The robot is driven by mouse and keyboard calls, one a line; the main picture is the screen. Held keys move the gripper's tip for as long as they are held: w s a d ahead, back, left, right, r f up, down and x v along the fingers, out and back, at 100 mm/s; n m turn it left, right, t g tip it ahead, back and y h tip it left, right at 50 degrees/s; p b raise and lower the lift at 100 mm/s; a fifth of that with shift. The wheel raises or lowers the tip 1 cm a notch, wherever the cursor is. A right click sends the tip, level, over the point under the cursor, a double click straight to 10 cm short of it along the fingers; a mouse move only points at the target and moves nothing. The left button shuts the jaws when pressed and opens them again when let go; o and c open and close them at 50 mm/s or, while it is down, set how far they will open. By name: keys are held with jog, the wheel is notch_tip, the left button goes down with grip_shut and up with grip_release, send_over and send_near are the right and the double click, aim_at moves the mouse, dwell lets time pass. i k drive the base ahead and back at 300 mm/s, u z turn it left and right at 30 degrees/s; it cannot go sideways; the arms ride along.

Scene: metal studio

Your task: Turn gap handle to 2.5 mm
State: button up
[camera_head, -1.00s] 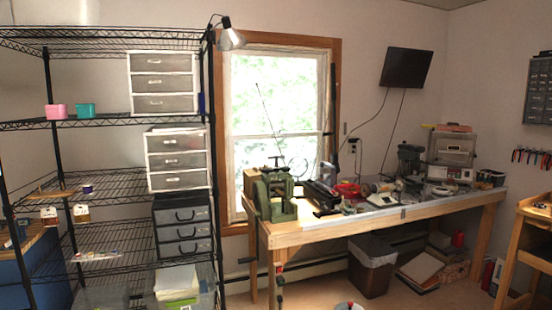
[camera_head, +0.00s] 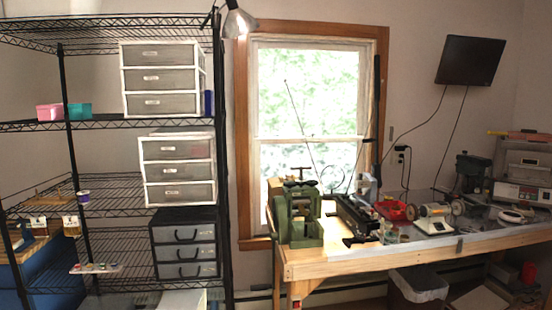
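A green rolling mill (camera_head: 297,213) stands upright on the near left end of the wooden workbench (camera_head: 330,266). The gap reading is too small to make out. My gripper is not in the head view, and nothing touches the mill.
A black wire shelf (camera_head: 222,160) with drawer units (camera_head: 180,172) stands to the left of the bench. A bin (camera_head: 418,287) stands below.

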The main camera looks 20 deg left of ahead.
aim_at(300, 168)
jog(key=u, duration=0.55)
jog(key=i, duration=2.15)
jog(key=u, duration=0.45)
